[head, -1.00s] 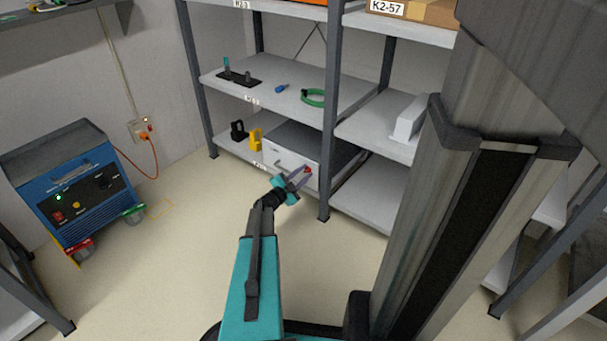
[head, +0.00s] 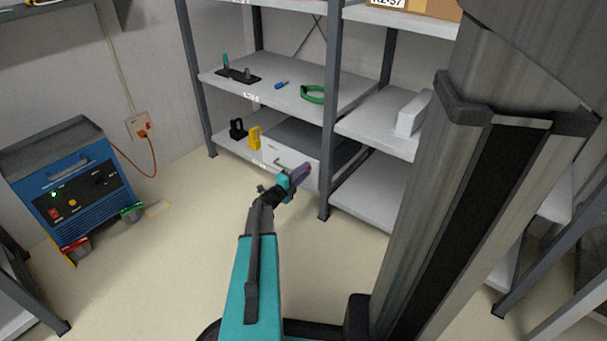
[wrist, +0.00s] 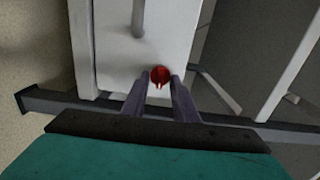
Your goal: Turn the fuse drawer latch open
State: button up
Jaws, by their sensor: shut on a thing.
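The fuse drawer (head: 283,152) is a white-fronted box with a bar handle (head: 277,162) on the lower shelf. The wrist view also shows its white front (wrist: 116,62) and handle (wrist: 138,15). The red round latch (wrist: 160,74) sits on the drawer front, beside the handle. My gripper (head: 304,170) is at the drawer front, and in the wrist view its two dark fingers (wrist: 160,88) stand on either side of the latch. The fingers are shut on the latch. Its small pointer lies between the fingertips. In the head view the fingers hide most of the latch.
A black padlock-like item (head: 237,130) and a yellow one (head: 254,137) stand left of the drawer. The shelf upright (head: 327,170) is close to the right of my gripper. A blue machine (head: 70,195) stands on the floor at left. The floor before the shelf is clear.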

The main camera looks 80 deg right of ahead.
dwell(0.4)
jog(key=o, duration=1)
jog(key=shift+a, duration=0.15)
jog(key=shift+p+v, duration=2.35)
jog(key=shift+v, duration=4.45)
